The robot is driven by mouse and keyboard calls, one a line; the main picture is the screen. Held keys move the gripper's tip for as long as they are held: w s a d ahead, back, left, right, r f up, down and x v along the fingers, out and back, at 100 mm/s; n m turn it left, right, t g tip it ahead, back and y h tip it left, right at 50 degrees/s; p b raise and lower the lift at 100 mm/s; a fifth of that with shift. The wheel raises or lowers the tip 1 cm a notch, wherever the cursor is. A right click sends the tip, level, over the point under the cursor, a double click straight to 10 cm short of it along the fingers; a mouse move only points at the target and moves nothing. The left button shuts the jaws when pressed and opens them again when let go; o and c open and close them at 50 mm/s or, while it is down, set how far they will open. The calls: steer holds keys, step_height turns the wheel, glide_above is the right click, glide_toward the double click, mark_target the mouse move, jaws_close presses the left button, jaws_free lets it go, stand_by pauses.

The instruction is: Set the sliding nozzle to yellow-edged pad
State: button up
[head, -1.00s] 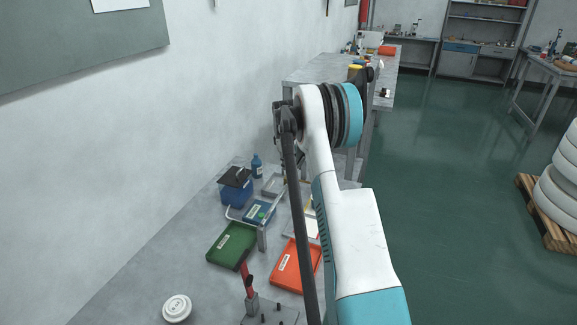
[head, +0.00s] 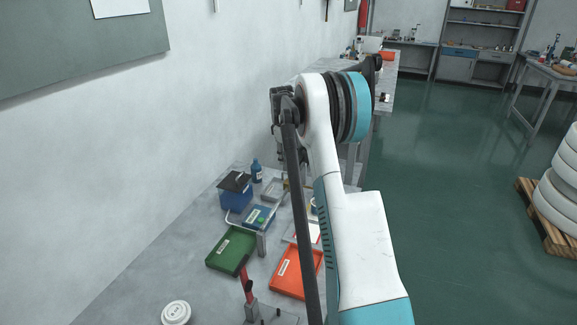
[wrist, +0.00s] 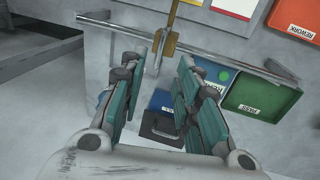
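The sliding nozzle (wrist: 169,42) is a brass-coloured block with a pale stem, sitting on a grey rail (wrist: 222,59) in the wrist view. My gripper (wrist: 167,67) is open, its two teal-padded fingers apart. The stem shows in the gap between the fingertips; I cannot tell if they touch it. In the head view my arm hides most of the gripper and the nozzle.
A green tray (wrist: 262,97) and an orange-red tray (wrist: 299,14) lie on the right of the wrist view. A blue box with a dark lid (head: 235,190) and a blue bottle (head: 256,171) stand near the wall. A white round object (head: 176,313) sits at the front.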

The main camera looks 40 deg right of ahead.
steer(key=shift+s+a+r, duration=0.1)
steer(key=shift+a+r, duration=0.15)
steer(key=shift+r, duration=1)
steer(key=shift+s+a+r, duration=0.1)
steer(key=shift+a+r, duration=0.1)
steer(key=shift+r, duration=1.05)
